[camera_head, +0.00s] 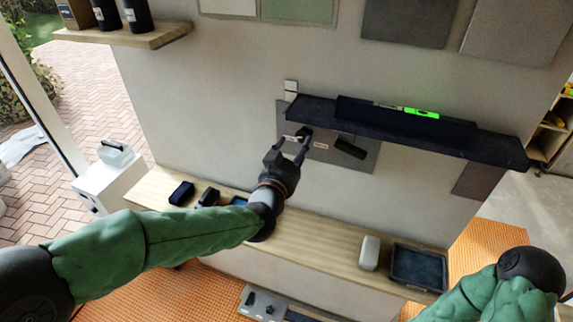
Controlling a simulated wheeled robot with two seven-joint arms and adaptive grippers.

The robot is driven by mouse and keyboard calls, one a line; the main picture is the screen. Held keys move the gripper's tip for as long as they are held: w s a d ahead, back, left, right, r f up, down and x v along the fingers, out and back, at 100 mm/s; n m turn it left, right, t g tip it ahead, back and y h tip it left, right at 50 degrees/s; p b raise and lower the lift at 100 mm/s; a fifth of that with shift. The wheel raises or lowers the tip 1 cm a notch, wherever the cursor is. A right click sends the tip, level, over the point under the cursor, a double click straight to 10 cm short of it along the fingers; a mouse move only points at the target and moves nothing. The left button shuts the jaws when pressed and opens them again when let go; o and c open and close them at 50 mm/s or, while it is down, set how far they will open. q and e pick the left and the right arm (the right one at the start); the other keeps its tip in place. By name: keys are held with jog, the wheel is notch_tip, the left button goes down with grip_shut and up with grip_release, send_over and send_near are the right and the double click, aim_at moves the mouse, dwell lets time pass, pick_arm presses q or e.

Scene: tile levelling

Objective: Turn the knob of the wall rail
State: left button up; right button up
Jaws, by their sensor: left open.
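The dark wall rail (470,143) runs along the wall and slopes down to the right in the picture. On it lies a dark level (370,110) with a bright green window (421,112). Below the rail's left end is a grey plate with small white labels and a small dark knob (304,131). My left gripper (293,146) is open, its fingertips just below the knob in the picture. I cannot tell whether they touch it. My right arm enters at the lower right; its gripper is not in view.
A black handle-like piece (350,148) sits right of the knob. Below, a wooden shelf (310,235) holds small dark items, a white rounded object (369,253) and a dark tray (394,273). A higher shelf (130,36) with bottles is at upper left.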

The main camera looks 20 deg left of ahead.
pick_arm(q)
jog(key=s, duration=0.7)
jog(key=shift+a, duration=0.15)
notch_tip(320, 180, down, 32)
jog(key=s+d+n+g+h, duration=0.1)
jog(key=d+n+g, duration=0.1)
jog(key=g, duration=0.7)
jog(key=s+d+f+n+g+h, duration=0.3)
jog(key=s+f+g, duration=0.6)
jog(key=s+f, duration=1.2)
jog(key=w+d+f+b, duration=0.3)
jog(key=f+b, duration=0.7)
jog(key=b, duration=0.1)
jog(key=shift+f+y, duration=0.15)
jog(key=shift+y, duration=0.15)
